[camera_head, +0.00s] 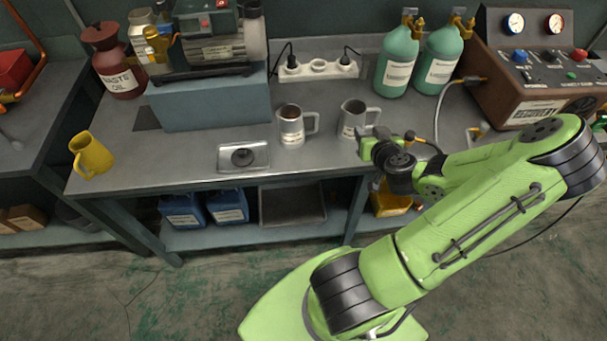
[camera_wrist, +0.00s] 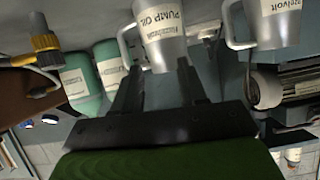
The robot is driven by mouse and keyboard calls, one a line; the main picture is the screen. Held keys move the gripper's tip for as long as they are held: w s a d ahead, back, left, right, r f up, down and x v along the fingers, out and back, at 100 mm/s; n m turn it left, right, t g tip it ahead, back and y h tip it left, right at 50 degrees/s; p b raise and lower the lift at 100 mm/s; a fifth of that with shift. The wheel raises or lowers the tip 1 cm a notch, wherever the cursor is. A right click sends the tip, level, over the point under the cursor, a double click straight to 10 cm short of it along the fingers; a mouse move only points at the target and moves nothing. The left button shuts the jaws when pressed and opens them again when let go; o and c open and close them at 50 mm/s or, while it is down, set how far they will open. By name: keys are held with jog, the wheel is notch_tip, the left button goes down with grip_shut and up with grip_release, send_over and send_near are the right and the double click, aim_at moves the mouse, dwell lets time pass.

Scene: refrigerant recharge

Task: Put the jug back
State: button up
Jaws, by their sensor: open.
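Two grey metal jugs stand upright on the workbench (camera_head: 200,165). The right jug (camera_head: 350,121) has a pale label. In the wrist view a jug labelled "PUMP OIL" (camera_wrist: 163,38) is directly ahead of my fingers, its handle to the left. The left jug (camera_head: 291,129) has dark contents; another labelled jug (camera_wrist: 262,22) shows at the wrist view's upper right. A yellow jug (camera_head: 93,157) is near the bench's left end. My gripper (camera_head: 366,143) is open beside the right jug; its fingers (camera_wrist: 160,72) reach towards that jug. I cannot tell whether they touch it.
Behind are a power strip (camera_head: 318,70), green cylinders (camera_head: 397,62), a pump on a blue block (camera_head: 211,98) and a red waste oil can (camera_head: 118,68). A gauge box (camera_head: 530,80) stands right.

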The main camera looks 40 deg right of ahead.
jog(key=w+a+r+n+g+y, duration=0.2)
jog(key=w+a+n+y, duration=0.15)
jog(key=a, duration=0.55)
jog(key=w+a+r+n+g+y, duration=0.2)
jog(key=a+n+y, duration=0.15)
jog(key=a, duration=0.65)
jog(key=s+a+r+g, duration=0.1)
jog(key=s+a+r, duration=1.2)
jog(key=s, duration=0.2)
jog(key=shift+s+r+g+h, duration=0.15)
jog(key=shift+r+g+h, duration=0.15)
jog(key=shift+h, duration=0.1)
notch_tip(320, 180, up, 3)
jog(key=p, duration=0.3)
